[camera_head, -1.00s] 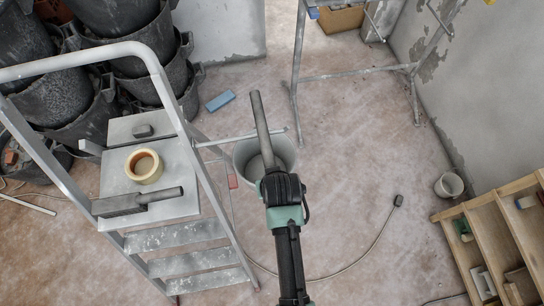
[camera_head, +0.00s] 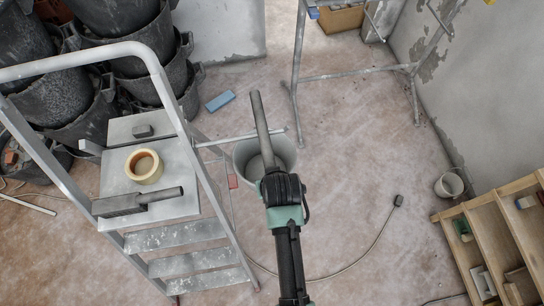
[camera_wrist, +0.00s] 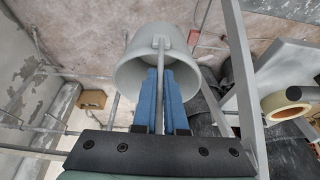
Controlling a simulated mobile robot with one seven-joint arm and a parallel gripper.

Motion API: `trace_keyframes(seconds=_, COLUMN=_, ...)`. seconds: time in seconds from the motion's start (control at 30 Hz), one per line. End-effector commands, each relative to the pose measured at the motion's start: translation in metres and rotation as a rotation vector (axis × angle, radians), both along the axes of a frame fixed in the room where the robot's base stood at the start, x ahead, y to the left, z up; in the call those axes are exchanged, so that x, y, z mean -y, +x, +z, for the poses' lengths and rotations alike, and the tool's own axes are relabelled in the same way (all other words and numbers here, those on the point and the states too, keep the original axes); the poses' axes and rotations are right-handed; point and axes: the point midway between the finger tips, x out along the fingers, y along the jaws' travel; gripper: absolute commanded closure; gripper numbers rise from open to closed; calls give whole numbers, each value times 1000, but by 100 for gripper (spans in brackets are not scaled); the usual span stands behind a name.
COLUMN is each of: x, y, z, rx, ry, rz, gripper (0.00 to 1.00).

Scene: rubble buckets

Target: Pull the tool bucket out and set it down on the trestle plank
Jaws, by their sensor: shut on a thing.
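The light grey bucket (camera_head: 286,154) is low in the middle of the head view, right of the ladder. My arm and a grey rod cover part of it. In the wrist view the bucket (camera_wrist: 131,74) fills the upper middle, its mouth facing me. My gripper (camera_wrist: 160,72) has its blue fingers close together over the mouth, on a thin grey bar that looks like the bucket's handle. In the head view my fingers are hidden. Grey trestle legs (camera_head: 297,70) stand at the back right; no clear plank top shows.
A stepladder (camera_head: 175,238) stands close on the left, with a tape roll (camera_head: 145,166) on its platform. Black buckets (camera_head: 75,90) are stacked behind it. A blue block (camera_head: 220,100) and a cable (camera_head: 370,245) lie on the floor. A wooden shelf (camera_head: 485,205) stands right.

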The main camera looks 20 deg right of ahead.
Motion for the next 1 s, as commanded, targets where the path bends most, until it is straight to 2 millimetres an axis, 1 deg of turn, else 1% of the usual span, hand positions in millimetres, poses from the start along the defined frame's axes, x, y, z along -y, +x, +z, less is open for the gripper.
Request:
trace_keyframes(seconds=0.27, x=0, y=1, z=2, rx=3, ry=-1, rz=0, gripper=100)
trace_keyframes(seconds=0.8, x=0, y=1, z=22, rx=4, ry=-1, rz=0, gripper=100)
trace_keyframes(seconds=1.0, x=1, y=1, z=22, rx=4, ry=-1, rz=0, gripper=100)
